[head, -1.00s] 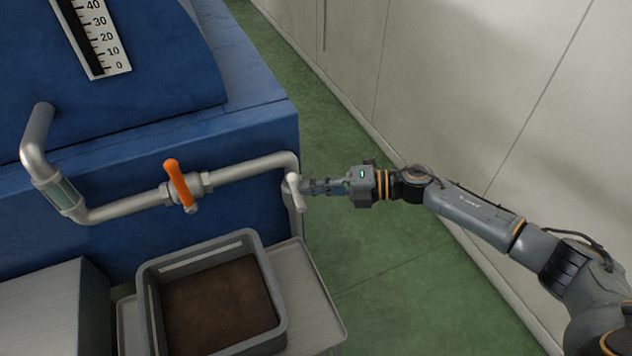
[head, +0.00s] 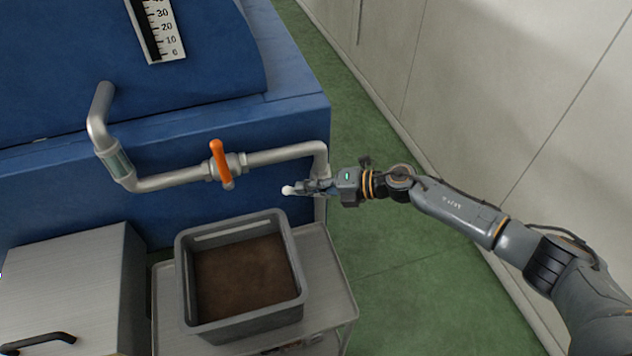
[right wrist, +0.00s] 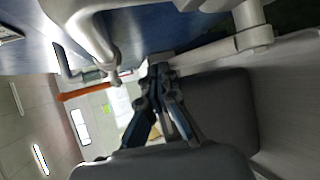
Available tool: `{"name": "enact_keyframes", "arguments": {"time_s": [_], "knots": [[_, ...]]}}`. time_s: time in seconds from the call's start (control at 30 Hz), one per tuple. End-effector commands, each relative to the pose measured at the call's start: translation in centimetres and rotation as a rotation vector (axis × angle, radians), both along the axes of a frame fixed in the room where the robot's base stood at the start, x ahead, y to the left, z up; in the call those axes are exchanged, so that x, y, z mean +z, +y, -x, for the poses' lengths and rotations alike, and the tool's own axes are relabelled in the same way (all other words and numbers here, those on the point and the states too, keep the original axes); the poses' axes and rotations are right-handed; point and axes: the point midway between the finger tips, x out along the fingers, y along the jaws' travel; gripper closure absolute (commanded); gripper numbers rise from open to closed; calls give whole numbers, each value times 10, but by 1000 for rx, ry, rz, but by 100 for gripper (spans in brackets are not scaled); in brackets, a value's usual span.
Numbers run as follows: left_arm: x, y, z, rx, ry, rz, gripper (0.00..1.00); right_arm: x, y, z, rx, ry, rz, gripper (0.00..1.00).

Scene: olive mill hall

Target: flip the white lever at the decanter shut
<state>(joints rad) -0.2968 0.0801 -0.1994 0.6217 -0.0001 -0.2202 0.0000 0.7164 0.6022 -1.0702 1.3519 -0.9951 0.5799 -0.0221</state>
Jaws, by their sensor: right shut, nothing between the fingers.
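The white lever (head: 288,190) sits on the downward end of the grey pipe (head: 285,154) at the blue decanter (head: 150,215). Its rounded tip points left, across the downward pipe; the rest of it is hidden behind my fingers. My right gripper (head: 302,187) is shut and empty. Its fingers lie at the lever, in front of the downward pipe, and seem to touch it. In the right wrist view the closed fingers (right wrist: 158,72) show near pipework, but I cannot clearly make out the lever there. My left gripper is not in view.
An orange handle (head: 220,165) sits on a valve further left on the pipe. Below, a grey crate (head: 185,290) with brown contents stands on a metal cart (head: 335,290). A metal box (head: 70,270) stands left. Green floor (head: 400,290) is free on the right, before a pale wall.

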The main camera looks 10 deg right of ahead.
Motion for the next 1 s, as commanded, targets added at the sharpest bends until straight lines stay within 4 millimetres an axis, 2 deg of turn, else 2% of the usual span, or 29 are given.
{"name": "enact_keyframes", "arguments": {"time_s": [0.2, 0.5, 1.0], "knots": [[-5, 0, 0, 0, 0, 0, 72, -14, 13, 3, 2, 1, 0, 100], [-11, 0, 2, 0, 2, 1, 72, -29, 21, 5, 2, 1, 0, 100], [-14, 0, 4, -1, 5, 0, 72, -36, 25, 6, 2, 1, 1, 100]]}}
